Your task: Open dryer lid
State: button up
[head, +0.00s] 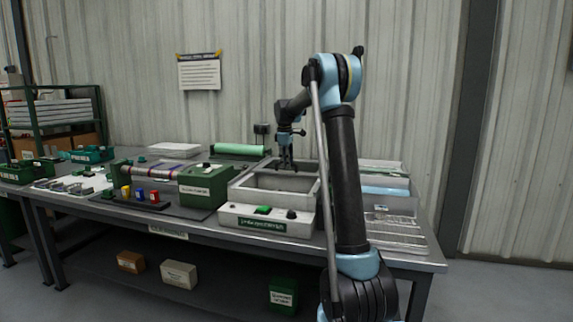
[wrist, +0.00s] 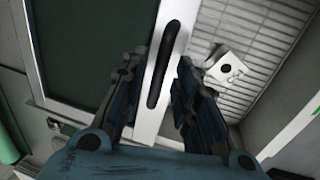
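The dryer appears to be the pale grey box (head: 233,217) on the bench, with a green button and a dark knob on its front; its label is too small to read. In the wrist view a dark panel in a pale frame (wrist: 85,45), apparently the lid, carries a long black handle (wrist: 165,60). My gripper (head: 286,167) points down over the back part of the box. In the wrist view my gripper (wrist: 161,75) is open, with one finger on each side of the handle. I cannot tell whether either finger touches it.
A pale gridded surface (wrist: 256,50) with a small white block (wrist: 226,68) lies right of the handle. A dark green box (head: 205,187) stands left of the dryer. Wire racks (head: 392,236) lie on the bench's right end. A green roll (head: 238,149) lies behind.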

jog(key=shift+r, duration=0.15)
notch_tip(320, 180, up, 11)
jog(key=s, duration=0.2)
jog(key=shift+a+r, duration=0.2)
jog(key=shift+a, duration=0.2)
